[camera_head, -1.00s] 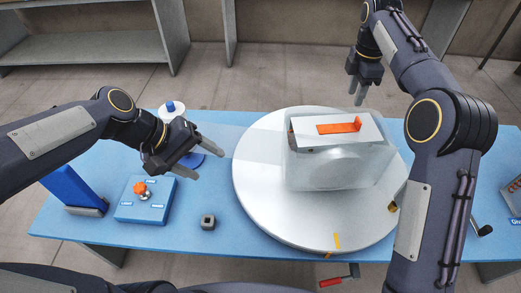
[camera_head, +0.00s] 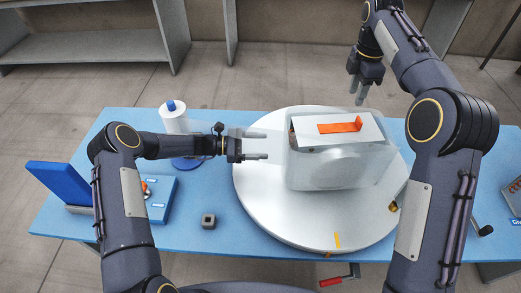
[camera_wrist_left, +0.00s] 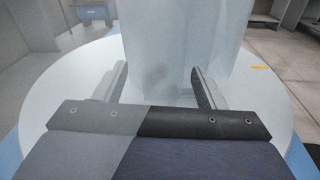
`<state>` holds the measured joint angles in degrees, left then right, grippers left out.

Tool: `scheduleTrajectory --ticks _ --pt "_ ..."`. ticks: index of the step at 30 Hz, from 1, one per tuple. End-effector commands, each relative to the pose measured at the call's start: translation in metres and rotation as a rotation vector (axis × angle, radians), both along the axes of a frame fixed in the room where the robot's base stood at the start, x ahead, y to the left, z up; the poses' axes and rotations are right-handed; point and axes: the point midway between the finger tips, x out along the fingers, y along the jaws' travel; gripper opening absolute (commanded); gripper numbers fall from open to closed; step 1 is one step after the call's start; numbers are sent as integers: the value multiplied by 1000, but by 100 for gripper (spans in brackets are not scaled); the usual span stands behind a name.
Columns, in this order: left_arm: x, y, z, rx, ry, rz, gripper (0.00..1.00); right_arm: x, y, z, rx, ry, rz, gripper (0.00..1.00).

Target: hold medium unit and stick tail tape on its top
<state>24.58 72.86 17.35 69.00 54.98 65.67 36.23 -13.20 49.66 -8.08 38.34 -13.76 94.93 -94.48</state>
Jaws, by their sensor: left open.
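The medium unit (camera_head: 340,168) is a pale grey, boxy block standing on a round white turntable (camera_head: 265,205). An orange tape strip (camera_head: 338,128) lies on its top, with its right end standing up. My left gripper (camera_head: 266,145) is open and empty, pointing right at the left side of the unit, a short way from it. In the left wrist view the unit (camera_wrist_left: 185,45) rises just ahead, between the two spread fingers (camera_wrist_left: 160,85). My right gripper (camera_head: 361,92) hangs behind the unit, fingers down; its opening is hard to judge.
A white roll on a blue base (camera_head: 174,119) stands behind my left forearm. A blue box with an orange knob (camera_head: 160,198) and a small dark square block (camera_head: 208,220) are on the blue table (camera_head: 185,240). A red-handled crank (camera_head: 340,277) is at the front edge.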

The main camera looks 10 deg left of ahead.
Motion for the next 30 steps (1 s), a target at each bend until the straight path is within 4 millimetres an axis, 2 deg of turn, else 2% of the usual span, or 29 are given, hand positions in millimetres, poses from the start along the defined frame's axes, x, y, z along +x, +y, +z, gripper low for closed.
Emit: scheduleTrajectory --ticks 1,3,7,11,21,30 --pt "3 -3 -11 -32 32 18 64 0 0 0 0 0 0 36" --pt "6 -4 -21 -64 62 39 64 0 0 0 0 0 0 36" --pt "9 -7 -31 -94 93 58 64 0 0 0 0 0 0 36" --pt "12 -20 -31 -100 97 59 64 0 0 0 0 0 0 36" --pt "22 -69 -32 -97 96 58 64 0 0 0 0 0 0 36" --pt "26 -82 -31 -97 96 60 64 0 0 0 0 0 0 36"
